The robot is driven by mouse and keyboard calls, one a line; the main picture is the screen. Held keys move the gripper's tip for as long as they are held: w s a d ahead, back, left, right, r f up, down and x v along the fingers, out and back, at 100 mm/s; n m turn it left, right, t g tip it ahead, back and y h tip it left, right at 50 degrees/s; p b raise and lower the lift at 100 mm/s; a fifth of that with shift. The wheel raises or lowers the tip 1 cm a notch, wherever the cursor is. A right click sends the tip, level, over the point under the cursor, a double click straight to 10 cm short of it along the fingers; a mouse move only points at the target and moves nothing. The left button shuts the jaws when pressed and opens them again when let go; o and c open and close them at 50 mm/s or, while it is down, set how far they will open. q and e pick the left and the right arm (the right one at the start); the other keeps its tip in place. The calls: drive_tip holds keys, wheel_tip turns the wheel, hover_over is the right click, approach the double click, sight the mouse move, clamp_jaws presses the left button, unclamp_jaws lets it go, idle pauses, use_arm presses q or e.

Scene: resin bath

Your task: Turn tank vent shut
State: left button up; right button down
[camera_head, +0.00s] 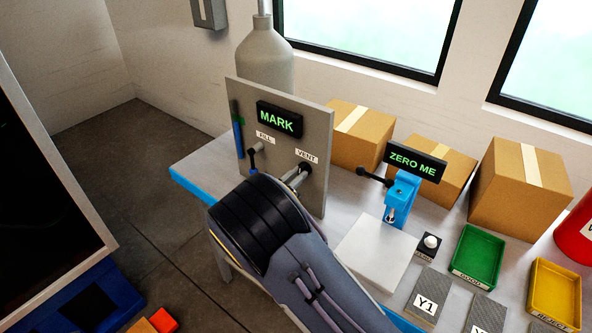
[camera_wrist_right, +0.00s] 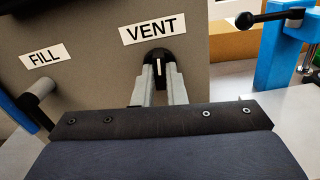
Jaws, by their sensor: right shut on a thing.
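The grey panel (camera_head: 320,120) stands upright on the bench with a FILL label, a VENT label and a display reading MARK. The vent knob (camera_wrist_right: 158,57) is black with a white line pointing about straight up in the right wrist view, just below its VENT label (camera_wrist_right: 153,33). My right gripper (camera_wrist_right: 158,78) is shut on the vent knob, one finger on each side. In the head view my right gripper (camera_head: 298,178) is partly hidden behind my own arm. My left gripper is not in view.
The fill valve handle (camera_head: 253,148) is left of the vent, close to my right wrist. A blue gauge stand (camera_head: 401,197) with a black lever and ZERO ME display stands to the right. Green (camera_head: 478,252) and yellow (camera_head: 553,293) trays and several cardboard boxes are further right.

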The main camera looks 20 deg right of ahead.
drive_tip(key=shift+n+p, duration=0.35)
drive_tip(key=shift+n, duration=0.25)
drive_tip(key=c, duration=1.5)
unclamp_jaws()
drive_tip(key=b+v, duration=0.1)
drive_tip(key=v, duration=0.6)
drive_tip(key=shift+s+a+b, duration=0.25)
drive_tip(key=shift+a+b, duration=0.05)
drive_tip(key=shift+a, duration=0.05)
